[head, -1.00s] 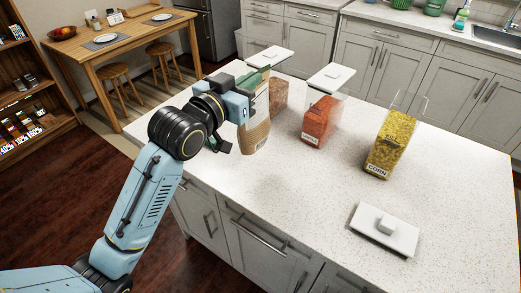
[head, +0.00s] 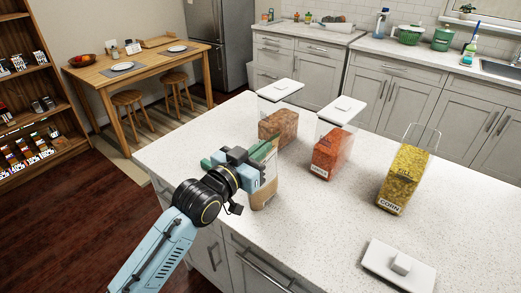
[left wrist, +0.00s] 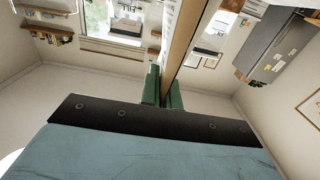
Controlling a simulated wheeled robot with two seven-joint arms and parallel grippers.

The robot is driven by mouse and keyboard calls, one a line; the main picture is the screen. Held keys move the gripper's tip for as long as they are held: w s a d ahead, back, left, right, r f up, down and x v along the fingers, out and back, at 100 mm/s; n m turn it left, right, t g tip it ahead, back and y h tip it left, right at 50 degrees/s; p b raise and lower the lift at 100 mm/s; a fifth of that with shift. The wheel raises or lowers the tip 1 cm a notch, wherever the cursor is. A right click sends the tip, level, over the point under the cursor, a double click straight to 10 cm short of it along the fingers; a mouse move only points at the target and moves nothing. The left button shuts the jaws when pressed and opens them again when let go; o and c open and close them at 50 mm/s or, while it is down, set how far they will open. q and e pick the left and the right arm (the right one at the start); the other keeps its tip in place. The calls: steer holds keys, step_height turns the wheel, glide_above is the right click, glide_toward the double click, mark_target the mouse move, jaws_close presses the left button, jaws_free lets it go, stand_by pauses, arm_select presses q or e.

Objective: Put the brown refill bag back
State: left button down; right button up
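The brown refill bag (head: 264,193) is upright at the near left edge of the white speckled island counter (head: 330,225). My left gripper (head: 257,165) is shut on its upper part. In the left wrist view, the green finger pads (left wrist: 163,92) press the thin brown edge of the bag (left wrist: 181,45) between them. I cannot tell whether the bag's bottom touches the counter. My right gripper is not in view.
Lidded clear containers with brown (head: 278,127) and red (head: 328,155) contents stand behind the bag. An open container of yellow corn (head: 403,180) stands to the right. Its white lid (head: 398,266) lies in front. A shelf with small packages (head: 30,110) stands at far left.

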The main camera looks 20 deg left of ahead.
arm_select(q)
steer(key=shift+f, duration=0.15)
steer(key=c, duration=1.6)
jaws_free()
steer(key=shift+c, duration=0.2)
steer(key=shift+r, duration=0.2)
steer(key=v, duration=1.2)
